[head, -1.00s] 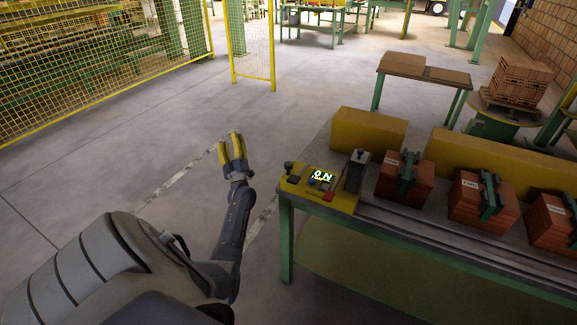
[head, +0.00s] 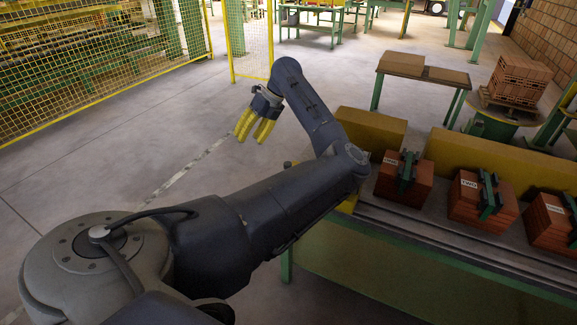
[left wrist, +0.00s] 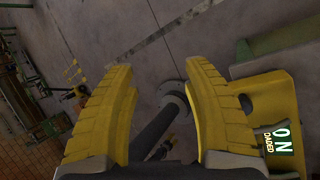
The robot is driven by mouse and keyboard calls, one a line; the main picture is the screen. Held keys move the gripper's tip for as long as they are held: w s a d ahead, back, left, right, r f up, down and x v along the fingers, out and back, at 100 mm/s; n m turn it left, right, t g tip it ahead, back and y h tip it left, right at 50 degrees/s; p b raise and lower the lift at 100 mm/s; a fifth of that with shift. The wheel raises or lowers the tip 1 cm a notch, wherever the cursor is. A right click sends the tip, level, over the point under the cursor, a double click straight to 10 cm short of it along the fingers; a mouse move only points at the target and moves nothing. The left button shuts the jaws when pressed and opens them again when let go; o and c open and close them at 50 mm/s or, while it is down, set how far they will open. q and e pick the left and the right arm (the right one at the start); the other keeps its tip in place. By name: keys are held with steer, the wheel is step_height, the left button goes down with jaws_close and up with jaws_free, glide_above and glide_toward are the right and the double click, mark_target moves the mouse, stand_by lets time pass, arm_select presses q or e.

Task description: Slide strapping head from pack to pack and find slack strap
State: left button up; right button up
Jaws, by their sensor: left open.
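Three brick packs stand in a row on the green bench (head: 340,240). The first pack (head: 421,190) and second pack (head: 467,207) have labels; the third pack (head: 544,225) is cut by the right edge. Each carries a dark green clamp-like fitting; I cannot tell whether any strap is slack. The grey upright device at the bench's left end, perhaps the strapping head, is hidden behind my left arm. My left gripper (head: 253,131) is open and empty, over the floor left of the bench. Its yellow fingers (left wrist: 160,85) show apart in the left wrist view. My right gripper is out of view.
The yellow control panel (head: 348,204) is mostly covered by my arm; its lit display (left wrist: 285,140) shows in the left wrist view. Yellow blocks (head: 372,128) stand behind the packs. A mesh fence (head: 90,70) is at the left. The floor between is clear.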

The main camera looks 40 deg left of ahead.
mark_target(288, 163)
arm_select(q)
steer(key=w+d+r+t+h, duration=0.4)
steer(key=w+d+r+t, duration=0.1)
steer(key=w+d, duration=0.4)
steer(key=shift+y, duration=0.3)
steer(key=f, duration=1.7)
steer(key=shift+s+f, duration=0.15)
steer(key=shift+s, duration=0.1)
steer(key=shift+c, duration=0.3)
jaws_close()
steer(key=shift+d, duration=0.1)
